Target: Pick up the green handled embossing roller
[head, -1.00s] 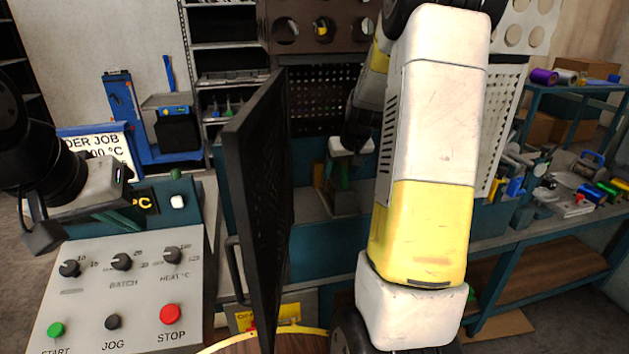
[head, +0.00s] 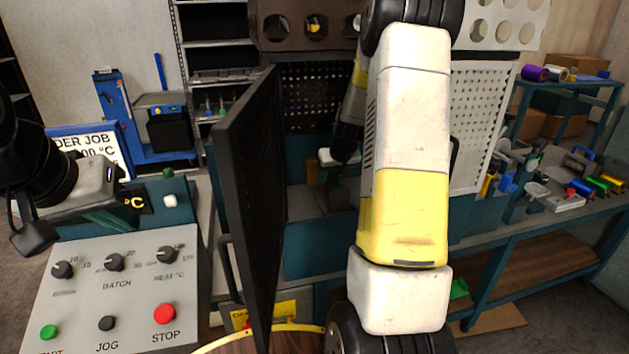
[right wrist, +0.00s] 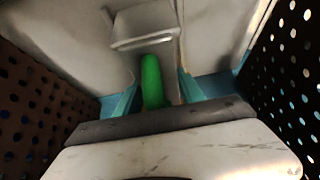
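A green handle (right wrist: 152,82), which looks like that of the embossing roller, stands out in the right wrist view. It lies between the two teal fingers of my right gripper (right wrist: 157,92). The fingers are apart, with a gap visible at least on the right side. The roller end is not clearly visible. In the head view my right gripper (head: 332,178) is inside the dark cabinet bay, small and shaded, partly behind my own arm. My left gripper (head: 118,219) hangs over the top of the control panel at the left; its finger opening is unclear.
A dark door (head: 247,200) stands open left of my right arm. Perforated walls flank my right gripper in the wrist view. The control panel (head: 125,255) is at lower left. A bench (head: 560,215) with tools and coloured rolls stands at right.

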